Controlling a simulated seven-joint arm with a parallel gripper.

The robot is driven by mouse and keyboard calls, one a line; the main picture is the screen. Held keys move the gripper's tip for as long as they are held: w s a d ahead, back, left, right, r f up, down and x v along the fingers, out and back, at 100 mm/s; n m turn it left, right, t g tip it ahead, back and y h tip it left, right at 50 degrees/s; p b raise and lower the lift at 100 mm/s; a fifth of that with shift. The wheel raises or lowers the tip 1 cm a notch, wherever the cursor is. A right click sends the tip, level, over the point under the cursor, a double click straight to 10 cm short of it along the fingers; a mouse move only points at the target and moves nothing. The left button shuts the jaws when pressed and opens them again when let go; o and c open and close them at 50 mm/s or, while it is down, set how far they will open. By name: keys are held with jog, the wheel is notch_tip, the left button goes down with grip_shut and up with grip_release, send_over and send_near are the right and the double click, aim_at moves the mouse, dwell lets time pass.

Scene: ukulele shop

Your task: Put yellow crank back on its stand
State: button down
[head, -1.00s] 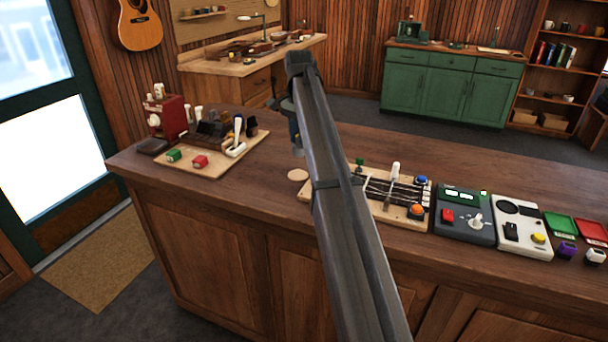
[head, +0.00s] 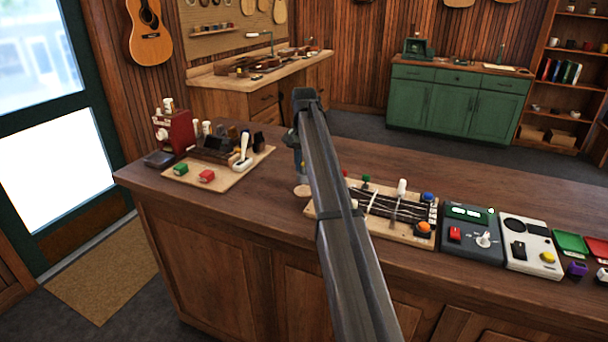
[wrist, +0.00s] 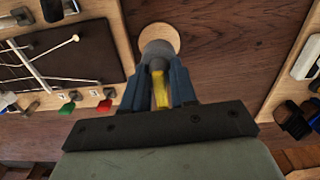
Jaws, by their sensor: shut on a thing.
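The yellow crank (wrist: 159,88) is between the fingers of my gripper (wrist: 160,82) in the wrist view. Its yellow part shows in the gap, with a grey rounded piece (wrist: 157,50) at the fingertips. A round pale wooden disc (wrist: 160,33), perhaps the stand, lies on the counter just beyond and below the fingertips. Whether the grey piece touches it cannot be told. In the head view, my arm hides much of my gripper (head: 299,155), which is over the disc (head: 302,191). The crank cannot be made out there.
A board with strings and knobs (head: 325,212) lies right of the disc in the head view. Devices with buttons (head: 471,246) are farther right. A wooden tray (head: 222,178) with tools and small blocks is at the left. Bare counter (head: 262,205) lies between.

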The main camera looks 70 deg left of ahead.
aim_at(304, 174)
jog(key=shift+f, duration=1.8)
jog(key=c, duration=0.9)
grip_release()
jog(key=shift+f, duration=0.1)
notch_tip(304, 174, up, 12)
jog(key=shift+r, duration=0.15)
